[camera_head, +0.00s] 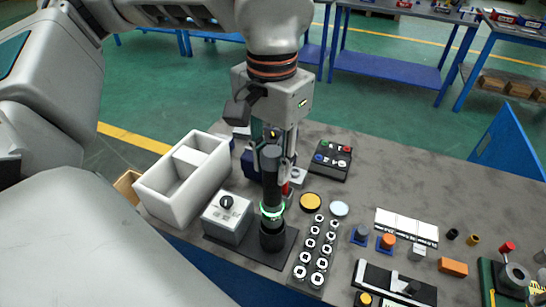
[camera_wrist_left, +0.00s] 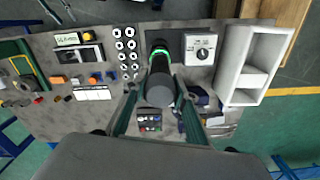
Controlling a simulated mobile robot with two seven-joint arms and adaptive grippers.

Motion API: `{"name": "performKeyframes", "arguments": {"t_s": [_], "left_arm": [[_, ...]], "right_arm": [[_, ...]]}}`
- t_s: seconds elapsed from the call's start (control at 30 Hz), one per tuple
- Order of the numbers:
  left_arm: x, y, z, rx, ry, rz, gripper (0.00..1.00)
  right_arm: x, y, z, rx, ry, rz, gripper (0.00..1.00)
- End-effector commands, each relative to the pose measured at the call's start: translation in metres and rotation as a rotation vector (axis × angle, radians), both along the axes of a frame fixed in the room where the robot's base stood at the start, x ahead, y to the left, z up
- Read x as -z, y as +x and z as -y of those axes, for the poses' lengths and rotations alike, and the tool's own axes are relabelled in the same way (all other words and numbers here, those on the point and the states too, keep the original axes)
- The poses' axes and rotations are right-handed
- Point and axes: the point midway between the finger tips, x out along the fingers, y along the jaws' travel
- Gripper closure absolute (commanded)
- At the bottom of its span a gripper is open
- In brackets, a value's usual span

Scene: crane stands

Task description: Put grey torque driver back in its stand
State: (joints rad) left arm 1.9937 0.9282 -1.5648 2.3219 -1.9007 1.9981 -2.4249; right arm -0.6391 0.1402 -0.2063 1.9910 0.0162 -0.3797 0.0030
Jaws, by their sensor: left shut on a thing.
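The grey torque driver (camera_head: 271,172) is upright in my left gripper (camera_head: 274,152), whose fingers are shut around its upper part. A green glowing ring shows where driver and cup meet in the picture. The driver's lower end appears in line with the cup; how deep it sits is hidden. My right gripper is not in view.
A grey box with a knob (camera_head: 227,218) stands beside the cup. A white divided bin (camera_head: 158,203) is to the left. A socket tray (camera_head: 313,258) and a yellow round button (camera_head: 310,202) are close on the right. A black button panel (camera_head: 331,159) is behind.

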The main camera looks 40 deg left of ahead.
Motion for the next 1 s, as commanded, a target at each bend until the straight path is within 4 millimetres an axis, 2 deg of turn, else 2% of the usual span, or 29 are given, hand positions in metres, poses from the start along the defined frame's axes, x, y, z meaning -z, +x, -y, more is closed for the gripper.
{"name": "performKeyframes", "arguments": {"t_s": [1.0], "left_arm": [[0.032, 0.001, 0.000, 0.000, -0.002, 0.002, 1.00]], "right_arm": [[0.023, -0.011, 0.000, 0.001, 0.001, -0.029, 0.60]]}}
